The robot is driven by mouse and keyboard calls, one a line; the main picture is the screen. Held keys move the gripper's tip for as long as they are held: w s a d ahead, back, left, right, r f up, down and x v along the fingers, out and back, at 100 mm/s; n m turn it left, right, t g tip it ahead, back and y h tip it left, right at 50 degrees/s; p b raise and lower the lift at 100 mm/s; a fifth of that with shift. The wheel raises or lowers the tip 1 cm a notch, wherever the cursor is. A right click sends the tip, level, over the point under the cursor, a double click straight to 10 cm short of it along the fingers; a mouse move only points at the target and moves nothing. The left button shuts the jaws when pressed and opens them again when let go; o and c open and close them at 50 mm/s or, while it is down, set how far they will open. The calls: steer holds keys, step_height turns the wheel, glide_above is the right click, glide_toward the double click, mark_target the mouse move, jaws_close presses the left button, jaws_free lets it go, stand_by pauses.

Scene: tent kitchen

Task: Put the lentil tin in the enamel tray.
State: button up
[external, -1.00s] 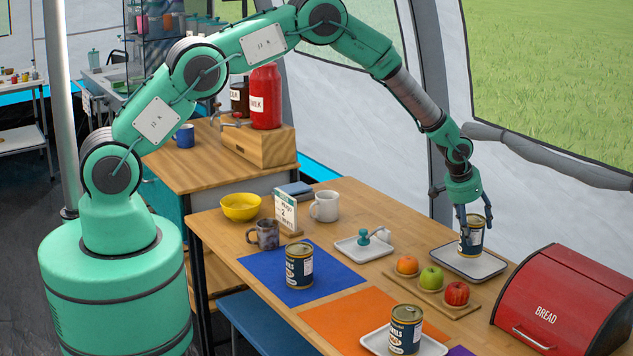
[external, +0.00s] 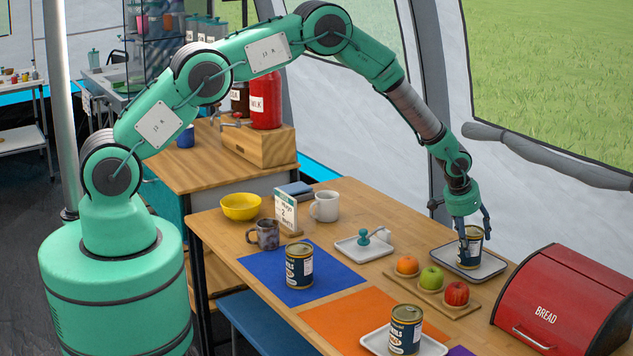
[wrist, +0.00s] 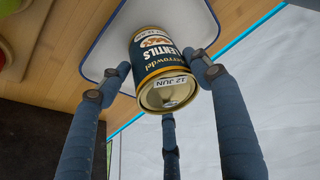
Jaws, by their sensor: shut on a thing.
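The lentil tin (external: 474,255) is dark with a cream and gold label. My gripper (external: 472,234) is shut on it from above, and the tin is upright over the middle of the enamel tray (external: 495,268). In the wrist view, "LENTILS" reads on the tin (wrist: 158,57) and "12 JUN" on its end, with my gripper's fingers (wrist: 155,85) around it. The white, blue-rimmed tray (wrist: 100,55) is behind it there. The tin's base is at or very close to the tray floor; I cannot tell whether it touches.
A board (external: 432,290) with an orange, a green apple and a red apple lies in front of the tray. A red bread bin (external: 565,300) stands to the right. Similar tins stand on the blue mat (external: 335,272) and a front white tray (external: 433,347). A small dish (external: 350,250) lies left.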

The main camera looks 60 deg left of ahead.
steer(key=o, duration=1.6)
steer(key=shift+f, duration=0.1)
steer(key=shift+p+v, duration=0.55)
steer(key=shift+v, duration=5.55)
